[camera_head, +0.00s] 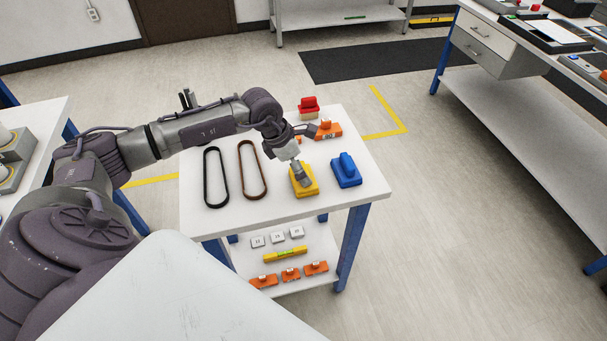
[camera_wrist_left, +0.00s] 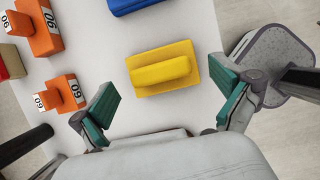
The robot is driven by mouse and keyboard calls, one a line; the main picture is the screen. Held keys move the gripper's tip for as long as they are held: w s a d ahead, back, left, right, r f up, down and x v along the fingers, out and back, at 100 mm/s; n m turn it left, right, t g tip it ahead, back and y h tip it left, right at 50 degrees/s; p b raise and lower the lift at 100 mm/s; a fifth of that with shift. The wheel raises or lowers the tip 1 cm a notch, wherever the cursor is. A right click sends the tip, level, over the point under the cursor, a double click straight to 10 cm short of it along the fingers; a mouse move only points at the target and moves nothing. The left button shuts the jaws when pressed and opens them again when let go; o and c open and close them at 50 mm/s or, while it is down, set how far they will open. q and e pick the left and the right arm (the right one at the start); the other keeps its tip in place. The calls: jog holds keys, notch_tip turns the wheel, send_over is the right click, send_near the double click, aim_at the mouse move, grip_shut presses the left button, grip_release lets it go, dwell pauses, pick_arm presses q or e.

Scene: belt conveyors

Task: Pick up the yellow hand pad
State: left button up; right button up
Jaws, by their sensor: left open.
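The yellow hand pad (camera_head: 309,190) lies on the white table top near its front edge. It has a flat base and a raised grip bar. In the left wrist view the yellow hand pad (camera_wrist_left: 163,68) is fully in sight, ahead of the open fingers. My left gripper (camera_head: 303,177) hangs over the pad in the head view and hides part of it. In the wrist view my left gripper (camera_wrist_left: 166,108) has its green-padded fingers spread wide, one to each side of the pad, with nothing between them. Contact with the pad is not visible. My right gripper is not in view.
A blue hand pad (camera_head: 346,172) stands just right of the yellow one. Orange blocks (camera_head: 327,130) and a red-topped block (camera_head: 308,106) sit behind. Two belts (camera_head: 215,178) lie on the left. The white table (camera_head: 240,216) has a lower shelf holding several small items.

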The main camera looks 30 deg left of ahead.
pick_arm(q)
jog(key=shift+x, duration=1.1)
jog(key=c, duration=1.2)
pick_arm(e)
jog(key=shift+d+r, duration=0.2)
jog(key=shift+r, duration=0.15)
pick_arm(q)
jog(key=shift+r, duration=0.1)
notch_tip(320, 180, up, 4)
jog(key=shift+w+b, duration=0.1)
jog(key=shift+b, duration=0.8)
jog(key=s+d+r+b, duration=0.2)
jog(key=s+d+r, duration=0.5)
jog(key=d, duration=0.2)
jog(key=shift+d+b, duration=0.25)
jog(key=shift+b, duration=0.05)
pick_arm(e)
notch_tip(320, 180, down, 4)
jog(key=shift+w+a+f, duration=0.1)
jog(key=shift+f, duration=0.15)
